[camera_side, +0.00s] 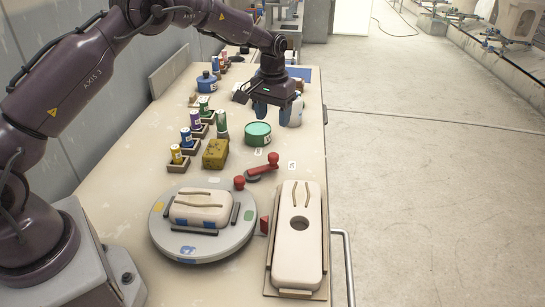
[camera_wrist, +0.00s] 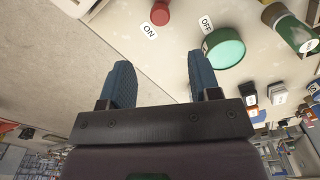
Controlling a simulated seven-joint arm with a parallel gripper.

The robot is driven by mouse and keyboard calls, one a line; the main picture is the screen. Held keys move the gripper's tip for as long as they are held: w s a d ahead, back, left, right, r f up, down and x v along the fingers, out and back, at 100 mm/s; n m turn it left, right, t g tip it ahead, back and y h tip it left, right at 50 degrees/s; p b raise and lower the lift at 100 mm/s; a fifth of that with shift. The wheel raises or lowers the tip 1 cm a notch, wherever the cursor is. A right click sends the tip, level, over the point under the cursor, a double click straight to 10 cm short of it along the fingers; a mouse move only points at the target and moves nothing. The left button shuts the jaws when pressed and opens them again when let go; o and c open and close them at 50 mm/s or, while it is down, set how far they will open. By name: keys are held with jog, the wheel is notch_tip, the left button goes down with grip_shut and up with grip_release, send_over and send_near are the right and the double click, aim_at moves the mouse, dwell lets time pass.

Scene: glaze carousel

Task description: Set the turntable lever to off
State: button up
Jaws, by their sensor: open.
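The turntable lever (camera_side: 262,171) is a red arm on the bench beside the round grey turntable (camera_side: 160,226). Its raised red knob (camera_side: 273,158) also shows at the top edge of the wrist view (camera_wrist: 160,12). In the wrist view, the knob is nearer the ON label (camera_wrist: 149,31) than the OFF label (camera_wrist: 207,23), which lies beside a teal tin. My gripper (camera_side: 277,118) is open and empty, with blue fingers pointing down, above the bench beyond the lever and not touching it. Both fingers show in the wrist view (camera_wrist: 158,68). The lever's pivot is outside the wrist view.
The teal tin (camera_side: 257,134) stands close to the OFF label. A cream slab with a hole (camera_side: 298,246) lies right of the turntable. A cream mould (camera_side: 201,208) sits on the turntable. A yellow sponge-like block (camera_side: 215,153) and several glaze bottles stand on the left.

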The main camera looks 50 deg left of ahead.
aim_at(272, 155)
notch_tip(272, 155, down, 13)
jog(key=shift+s+r, duration=0.1)
jog(key=shift+s, duration=0.05)
dwell(0.4)
grip_shut()
